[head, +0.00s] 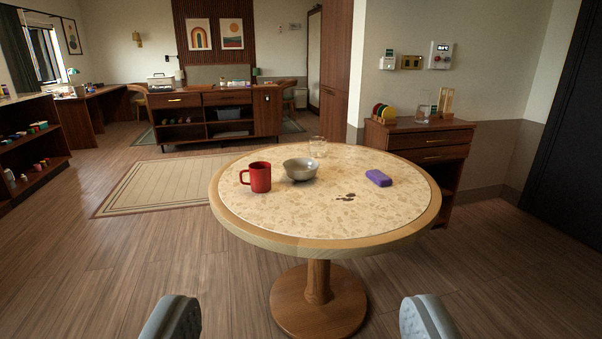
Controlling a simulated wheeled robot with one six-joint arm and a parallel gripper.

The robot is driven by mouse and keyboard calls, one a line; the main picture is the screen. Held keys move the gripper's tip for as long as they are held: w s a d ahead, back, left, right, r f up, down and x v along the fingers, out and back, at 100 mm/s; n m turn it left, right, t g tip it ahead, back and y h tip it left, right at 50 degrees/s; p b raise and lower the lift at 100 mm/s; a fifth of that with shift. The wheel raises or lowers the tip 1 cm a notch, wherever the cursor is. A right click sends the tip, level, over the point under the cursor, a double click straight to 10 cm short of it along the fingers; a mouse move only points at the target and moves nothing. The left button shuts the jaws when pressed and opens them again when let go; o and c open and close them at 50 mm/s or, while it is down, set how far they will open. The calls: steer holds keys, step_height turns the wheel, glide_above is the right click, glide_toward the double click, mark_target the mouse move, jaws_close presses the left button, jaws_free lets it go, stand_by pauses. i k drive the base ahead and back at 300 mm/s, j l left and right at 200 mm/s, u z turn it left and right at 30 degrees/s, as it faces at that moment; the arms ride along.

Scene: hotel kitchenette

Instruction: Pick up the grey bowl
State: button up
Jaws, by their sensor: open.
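The grey bowl (300,169) stands upright on the round table (330,221), left of the table's middle and towards the far side. Its inside looks empty from here. My gripper (298,318) is open and empty. Its two fingertips show at the bottom edge of the picture, in front of the table and well apart from the bowl.
A red mug (257,177) stands close to the left of the bowl. A clear glass (318,147) is just behind it to the right. A purple case (378,178) and dark spots (346,197) are further right. The near tabletop is clear. A cabinet (421,142) stands behind right.

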mark_target(300, 169)
steer(key=i+j+z, duration=0.1)
steer(key=i, duration=2)
